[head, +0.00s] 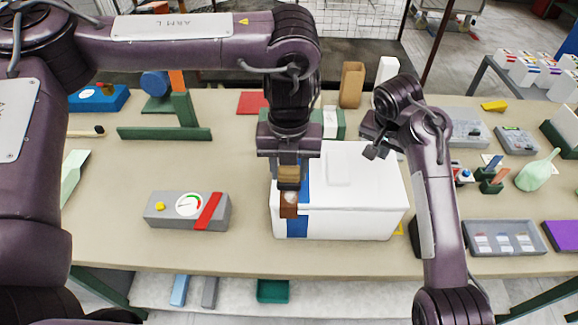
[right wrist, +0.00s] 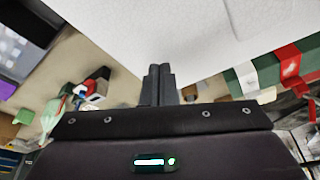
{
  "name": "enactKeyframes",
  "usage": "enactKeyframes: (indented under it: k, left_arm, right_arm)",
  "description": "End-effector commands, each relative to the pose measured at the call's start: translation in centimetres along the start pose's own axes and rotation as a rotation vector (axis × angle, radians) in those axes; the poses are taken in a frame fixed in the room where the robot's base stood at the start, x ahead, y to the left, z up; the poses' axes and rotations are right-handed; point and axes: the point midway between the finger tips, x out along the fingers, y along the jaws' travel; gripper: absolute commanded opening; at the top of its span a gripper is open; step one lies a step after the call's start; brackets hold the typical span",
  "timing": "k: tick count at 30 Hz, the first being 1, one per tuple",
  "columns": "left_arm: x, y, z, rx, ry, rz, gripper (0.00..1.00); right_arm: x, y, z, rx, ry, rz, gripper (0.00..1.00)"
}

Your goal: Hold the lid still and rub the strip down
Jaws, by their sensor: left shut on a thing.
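A white box (head: 345,223) with a white lid (head: 375,180) stands at the middle of the table. A blue strip (head: 298,228) runs across the lid's left part and down the front face. My left gripper (head: 289,165) points down over the strip and is shut on a brown block (head: 289,210), which covers part of the strip near the lid's front edge. Whether the block touches the strip is unclear. My right gripper (head: 373,150) is at the lid's back right. In the right wrist view its fingers (right wrist: 157,75) are together and empty against the white lid (right wrist: 190,40); contact is unclear.
A grey gauge box (head: 165,212) with a red bar lies left of the white box. A green stand (head: 185,120) is behind it. A grey tray (head: 505,238) and a pale green bottle (head: 538,172) lie at the right. The table's front left is clear.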

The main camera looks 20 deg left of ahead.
Motion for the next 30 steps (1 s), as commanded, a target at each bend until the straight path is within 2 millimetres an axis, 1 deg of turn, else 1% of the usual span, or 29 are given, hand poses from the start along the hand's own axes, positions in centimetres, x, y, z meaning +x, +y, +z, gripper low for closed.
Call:
enactKeyframes:
  k: [16, 30]
  left_arm:
    - [0.0, 0.0, 0.0, 0.0, 0.0, 0.0, 0.21]
    - [0.0, 0.0, 0.0, 0.0, 0.0, 0.0, 0.21]
  right_arm:
    - [0.9, 0.0, 0.3, 0.0, -0.001, 0.001, 0.0]
    - [1.0, 0.0, 0.3, 0.0, 0.0, 0.001, 0.0]
